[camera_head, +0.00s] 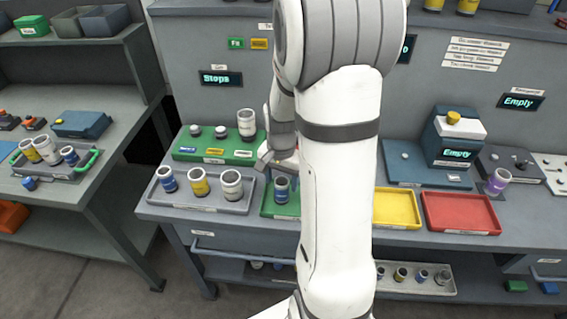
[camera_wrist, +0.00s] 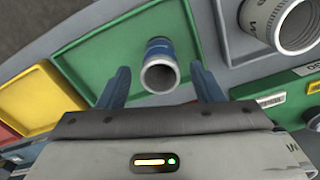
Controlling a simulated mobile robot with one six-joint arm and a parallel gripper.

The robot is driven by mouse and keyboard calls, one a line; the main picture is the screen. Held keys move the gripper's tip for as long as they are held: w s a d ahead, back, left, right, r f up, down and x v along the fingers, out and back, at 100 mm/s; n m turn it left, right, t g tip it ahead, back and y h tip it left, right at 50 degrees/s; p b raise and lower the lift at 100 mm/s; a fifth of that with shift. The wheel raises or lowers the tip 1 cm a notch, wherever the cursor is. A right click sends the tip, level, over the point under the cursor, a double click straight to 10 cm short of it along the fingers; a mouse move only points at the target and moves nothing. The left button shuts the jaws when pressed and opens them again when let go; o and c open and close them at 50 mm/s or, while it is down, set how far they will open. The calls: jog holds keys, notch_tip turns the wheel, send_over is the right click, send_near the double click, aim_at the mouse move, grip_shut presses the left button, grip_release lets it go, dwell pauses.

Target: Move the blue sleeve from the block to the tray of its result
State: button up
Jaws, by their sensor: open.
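A blue sleeve (camera_head: 281,189) with a pale rim stands in the green tray (camera_head: 267,209), partly beside my arm. In the wrist view the blue sleeve (camera_wrist: 160,66) stands on the green tray's floor (camera_wrist: 102,62). My gripper (camera_wrist: 162,84) is open, with one finger on each side of the sleeve and visible gaps between. In the head view my gripper (camera_head: 281,160) is just behind and above the sleeve, partly hidden by my arm. The green block (camera_head: 215,157) behind holds a grey-white sleeve (camera_head: 246,124) and two small posts.
A grey tray (camera_head: 205,205) to the left holds a blue, a yellow and a white sleeve. A yellow tray (camera_head: 397,208) and a red tray (camera_head: 460,213) on the right are empty. A blue device (camera_head: 452,140) reading "Empty" stands behind them.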

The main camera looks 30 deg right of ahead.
notch_tip(320, 180, up, 7)
jog(key=s+a+r+n+t, duration=0.3)
jog(key=s+a+r+n, duration=0.6)
jog(key=s, duration=0.4)
jog(key=shift+a+n, duration=0.7)
jog(key=shift+a, duration=0.15)
